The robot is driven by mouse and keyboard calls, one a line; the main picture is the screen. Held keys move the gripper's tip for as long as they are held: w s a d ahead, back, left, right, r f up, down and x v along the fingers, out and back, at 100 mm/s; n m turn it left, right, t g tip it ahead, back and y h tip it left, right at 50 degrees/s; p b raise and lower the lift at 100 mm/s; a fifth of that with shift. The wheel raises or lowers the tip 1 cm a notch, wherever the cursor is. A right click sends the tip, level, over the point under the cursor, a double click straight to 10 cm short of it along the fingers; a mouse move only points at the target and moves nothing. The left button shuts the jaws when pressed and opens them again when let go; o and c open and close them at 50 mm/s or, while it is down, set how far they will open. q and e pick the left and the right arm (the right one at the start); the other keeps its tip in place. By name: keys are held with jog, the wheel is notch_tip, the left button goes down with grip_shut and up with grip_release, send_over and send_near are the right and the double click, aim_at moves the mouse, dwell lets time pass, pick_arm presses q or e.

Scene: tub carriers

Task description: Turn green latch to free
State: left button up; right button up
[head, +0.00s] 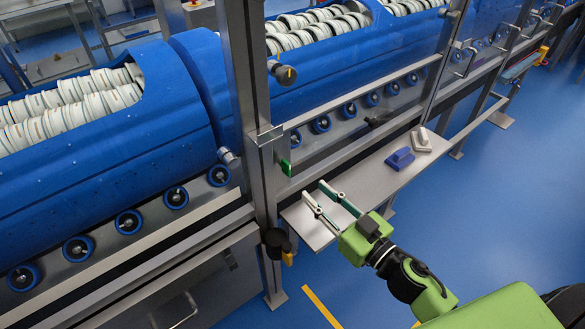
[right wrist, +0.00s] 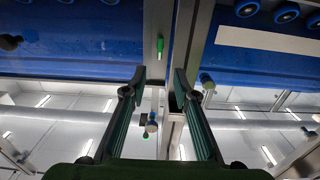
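The green latch (head: 285,168) is a small green handle on the metal post (head: 262,110) in front of the blue tubs. In the right wrist view the green latch (right wrist: 160,44) is upright in the picture, just beyond the fingertips and roughly between their lines. My right gripper (head: 313,189) is open and empty, its two fingers pointing toward the post, to the lower right of the latch and apart from it. The open fingers also show in the right wrist view (right wrist: 159,78). My left gripper is not in view.
A narrow steel shelf (head: 360,190) lies under and behind my right gripper, with a blue block (head: 399,158) and a grey block (head: 421,140) on it. A black knob (head: 277,240) sits lower on the post. Blue tubs (head: 110,140) hold white rings. Blue floor at right is clear.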

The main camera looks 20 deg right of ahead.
aim_at(290, 168)
jog(key=p+x, duration=0.1)
jog(key=x, duration=0.9)
jog(key=shift+w+p, duration=0.15)
jog(key=shift+p, duration=0.25)
grip_shut()
